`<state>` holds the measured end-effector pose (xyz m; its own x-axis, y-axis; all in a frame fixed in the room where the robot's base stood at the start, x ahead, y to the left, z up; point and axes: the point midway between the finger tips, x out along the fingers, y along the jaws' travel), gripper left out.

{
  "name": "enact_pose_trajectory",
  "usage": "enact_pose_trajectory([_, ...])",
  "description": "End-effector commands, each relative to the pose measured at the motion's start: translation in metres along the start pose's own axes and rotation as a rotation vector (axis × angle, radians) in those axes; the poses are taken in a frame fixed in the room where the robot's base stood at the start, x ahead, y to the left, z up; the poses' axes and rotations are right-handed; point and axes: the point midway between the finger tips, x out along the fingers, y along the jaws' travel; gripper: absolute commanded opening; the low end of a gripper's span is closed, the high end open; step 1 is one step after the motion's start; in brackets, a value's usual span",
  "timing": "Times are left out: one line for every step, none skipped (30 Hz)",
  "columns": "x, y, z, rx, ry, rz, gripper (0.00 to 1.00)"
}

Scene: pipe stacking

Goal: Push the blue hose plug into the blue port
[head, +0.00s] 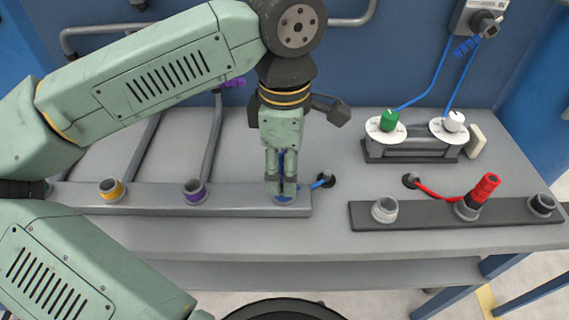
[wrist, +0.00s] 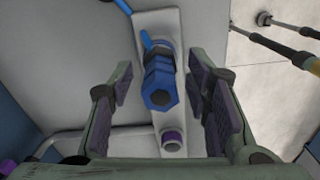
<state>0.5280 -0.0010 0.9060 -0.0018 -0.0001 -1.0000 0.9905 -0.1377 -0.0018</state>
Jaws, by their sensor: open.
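The blue hose plug (wrist: 160,88) stands at the end of the grey rail (wrist: 150,22), its hexagonal end facing the wrist camera. In the head view the blue port (head: 286,198) shows as a blue ring under my gripper (head: 281,186). My gripper points down, its fingers open on both sides of the plug, with a gap to each finger in the wrist view. A blue hose (head: 317,185) runs from a hole in the bench towards the port. The plug appears to be at the port; its depth is hidden.
On the same rail are a purple port (head: 194,190) and a yellow port (head: 112,188). A dark rail (head: 430,213) to the right holds a red plug (head: 483,189) with a red hose. Green and white knobs (head: 390,120) stand behind it.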

Motion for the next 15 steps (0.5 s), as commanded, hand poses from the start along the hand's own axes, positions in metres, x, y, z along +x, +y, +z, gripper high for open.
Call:
enact_pose_trajectory([0.000,0.000,0.000,0.000,0.000,0.000,0.44])
enact_pose_trajectory([0.000,0.000,0.000,0.000,0.000,0.000,0.44])
enact_pose_trajectory([-0.002,0.000,0.000,0.000,0.000,0.000,0.44])
enact_pose_trajectory([-0.004,0.000,0.000,0.000,0.000,0.000,0.44])
enact_pose_trajectory([-0.006,0.000,0.000,-0.001,0.000,0.001,0.44])
enact_pose_trajectory([-0.010,0.001,0.000,-0.001,0.000,0.002,0.44])
enact_pose_trajectory([-0.015,0.001,0.000,-0.001,0.000,0.002,0.44])
enact_pose_trajectory([-0.019,0.001,0.000,-0.001,0.000,0.003,0.44])
enact_pose_trajectory([-0.027,0.001,0.000,-0.001,0.000,0.002,0.44])
enact_pose_trajectory([-0.033,0.001,0.000,-0.001,0.001,0.003,0.44])
enact_pose_trajectory([-0.040,0.001,0.001,-0.001,0.000,0.004,0.44])
enact_pose_trajectory([-0.049,0.001,0.001,0.000,0.000,0.002,0.44])
enact_pose_trajectory([-0.056,0.001,0.001,-0.001,0.000,0.004,0.44])
enact_pose_trajectory([-0.063,0.001,0.001,-0.001,0.000,0.003,0.44])
enact_pose_trajectory([-0.071,0.001,0.000,-0.001,0.000,0.002,0.44])
